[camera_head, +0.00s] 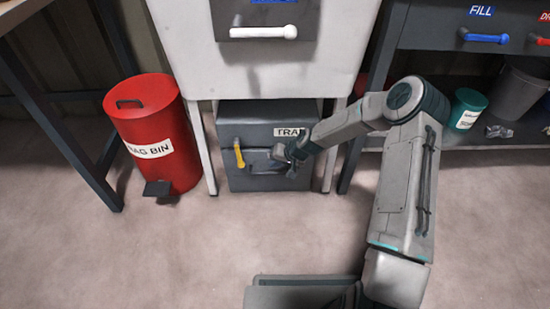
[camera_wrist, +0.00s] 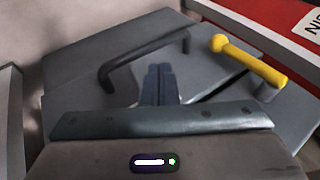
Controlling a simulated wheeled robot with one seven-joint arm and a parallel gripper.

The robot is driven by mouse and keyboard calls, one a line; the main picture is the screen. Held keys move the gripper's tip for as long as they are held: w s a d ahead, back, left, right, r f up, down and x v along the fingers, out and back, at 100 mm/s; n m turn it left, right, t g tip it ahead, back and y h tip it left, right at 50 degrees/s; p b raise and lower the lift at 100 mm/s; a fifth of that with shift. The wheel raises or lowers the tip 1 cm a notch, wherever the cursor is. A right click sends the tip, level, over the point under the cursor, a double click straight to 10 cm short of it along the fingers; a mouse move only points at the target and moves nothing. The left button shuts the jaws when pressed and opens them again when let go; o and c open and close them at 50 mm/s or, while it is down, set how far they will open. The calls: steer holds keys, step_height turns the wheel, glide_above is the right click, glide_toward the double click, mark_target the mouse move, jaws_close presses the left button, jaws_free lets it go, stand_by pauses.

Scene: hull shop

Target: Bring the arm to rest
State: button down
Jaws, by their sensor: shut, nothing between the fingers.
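My arm (camera_head: 405,190) reaches out from the lower right and bends left at its elbow. My gripper (camera_head: 284,153) is in front of a low grey box (camera_head: 240,125) labelled with a word starting "TRA", partly covered by my arm. In the wrist view my gripper (camera_wrist: 158,84) has its fingers together with nothing between them. A dark bar handle (camera_wrist: 140,55) on the box is just beyond the fingers; I cannot tell whether they touch it. A yellow handle (camera_head: 239,154) is left of my gripper in the head view, and it also shows in the wrist view (camera_wrist: 250,60).
A red bin (camera_head: 160,120) with a foot pedal stands left of the box. A white cabinet (camera_head: 265,70) is above it. A dark bench (camera_head: 450,60) with blue-handled drawer, a green bucket (camera_head: 466,108) and a grey bucket (camera_head: 518,90) is at right. The front floor is clear.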

steer(key=s+d+r+n+h+p, duration=0.1)
steer(key=s+d+r+h+p, duration=0.2)
steer(key=r+p, duration=0.8)
steer(key=s+d+r+g+p, duration=0.1)
steer(key=s+d+r+p, duration=0.3)
steer(key=r, duration=1.4)
steer(key=s+d+r+n+h+p, duration=0.15)
steer(key=s+r+p, duration=0.45)
steer(key=r, duration=0.9)
steer(key=s+d+r+p, duration=0.2)
steer(key=s+r+p, duration=0.4)
steer(key=r, duration=0.3)
steer(key=s+d+r+m+h+p, duration=0.1)
steer(key=s+d+r+p, duration=0.1)
steer(key=s+r+p, duration=0.4)
steer(key=s+d+r+m+p, duration=0.1)
steer(key=s+r+p, duration=0.6)
steer(key=r, duration=0.7)
steer(key=shift+d+r+t+h+p, duration=0.15)
steer(key=shift+d+t+h+p, duration=0.2)
steer(key=shift+d, duration=0.55)
